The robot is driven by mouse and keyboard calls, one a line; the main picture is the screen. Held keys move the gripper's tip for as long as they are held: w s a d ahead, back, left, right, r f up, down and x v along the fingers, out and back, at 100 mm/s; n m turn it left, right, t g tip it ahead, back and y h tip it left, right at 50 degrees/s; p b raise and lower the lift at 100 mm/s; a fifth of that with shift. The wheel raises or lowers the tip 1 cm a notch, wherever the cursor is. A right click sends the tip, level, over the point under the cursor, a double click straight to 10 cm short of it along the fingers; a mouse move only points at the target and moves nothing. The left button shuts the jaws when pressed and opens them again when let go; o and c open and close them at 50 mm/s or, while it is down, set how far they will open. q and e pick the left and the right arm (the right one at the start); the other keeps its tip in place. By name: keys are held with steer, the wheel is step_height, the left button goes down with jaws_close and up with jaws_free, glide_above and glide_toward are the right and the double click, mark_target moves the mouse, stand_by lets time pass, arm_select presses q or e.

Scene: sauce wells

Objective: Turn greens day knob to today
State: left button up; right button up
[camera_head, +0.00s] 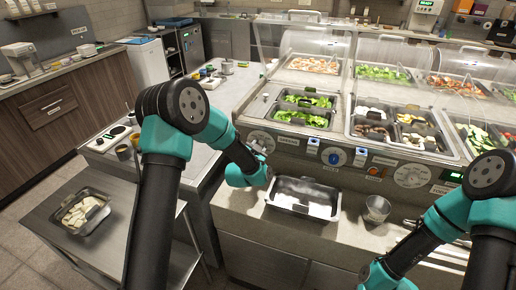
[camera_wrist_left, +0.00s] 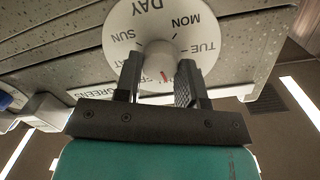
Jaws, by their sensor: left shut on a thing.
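The greens day knob (camera_wrist_left: 161,60) is a pale round knob on a white dial (camera_wrist_left: 118,36), which carries day names including SUN, MON and TUE. A red mark shows on the knob, between my fingers in the left wrist view. A GREENS label (camera_wrist_left: 97,93) is beside the dial. My left gripper (camera_wrist_left: 160,78) is shut on the knob, a finger on each side. In the head view the dial (camera_head: 262,137) is on the counter front, partly hidden by my left gripper (camera_head: 258,150). My right arm is at lower right; its gripper is not visible.
A metal pan (camera_head: 302,208) and a small cup (camera_head: 377,208) stand on the ledge below. Food wells with greens (camera_head: 302,117) lie above, under a clear guard.

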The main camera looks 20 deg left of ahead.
arm_select(q)
steer(key=shift+m, duration=0.7)
steer(key=o, duration=0.9)
steer(key=s, duration=0.5)
steer(key=s+r, duration=0.1)
steer(key=s, duration=0.5)
steer(key=s+a, duration=0.1)
steer(key=s, duration=0.5)
steer(key=shift+s+a+r, duration=0.1)
steer(key=shift+s+r, duration=0.05)
steer(key=shift+r, duration=0.15)
